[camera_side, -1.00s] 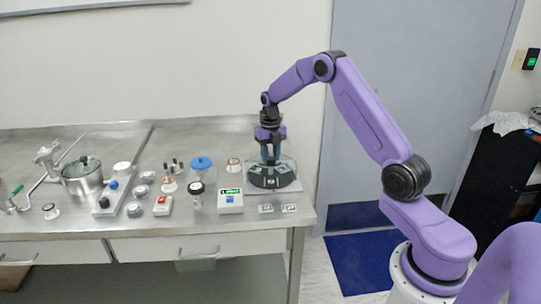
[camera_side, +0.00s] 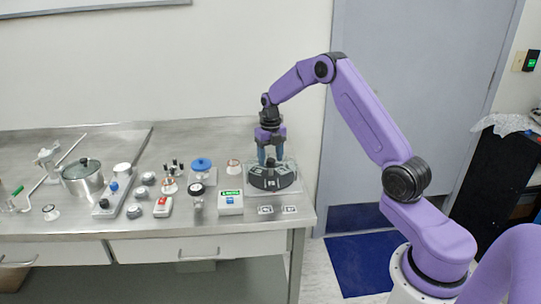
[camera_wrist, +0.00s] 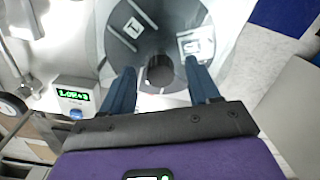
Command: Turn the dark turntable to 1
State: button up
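The dark turntable (camera_side: 272,179) stands on a pale base plate at the right end of the steel bench. In the wrist view its face (camera_wrist: 125,45) carries pale tiles with dark marks, one of them (camera_wrist: 196,46) at the upper right. My gripper (camera_side: 270,160) points straight down above the turntable. In the wrist view its two blue fingers (camera_wrist: 161,80) stand apart, one on each side of the knob, with a visible gap to it.
A white box with a green display (camera_side: 229,200) stands just left of the turntable. Two small labelled plates (camera_side: 277,210) lie in front of it.

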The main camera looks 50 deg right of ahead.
aim_at(272, 160)
jog(key=shift+r, duration=0.1)
notch_tip(272, 160, up, 17)
jog(key=shift+r, duration=0.15)
dwell(0.4)
jog(key=s+a+f+m+t+h, duration=0.1)
jog(key=s+m+t, duration=0.15)
jog(key=m, duration=1.55)
jog(key=s+a+f+m+t+h, duration=0.15)
jog(key=s+m, duration=0.25)
jog(key=m, duration=1.4)
jog(key=shift+y, duration=0.35)
jog(key=x, duration=1.6)
jog(key=shift+w+a+f, duration=0.1)
jog(key=shift+w+f, duration=0.1)
jog(key=shift+w, duration=0.1)
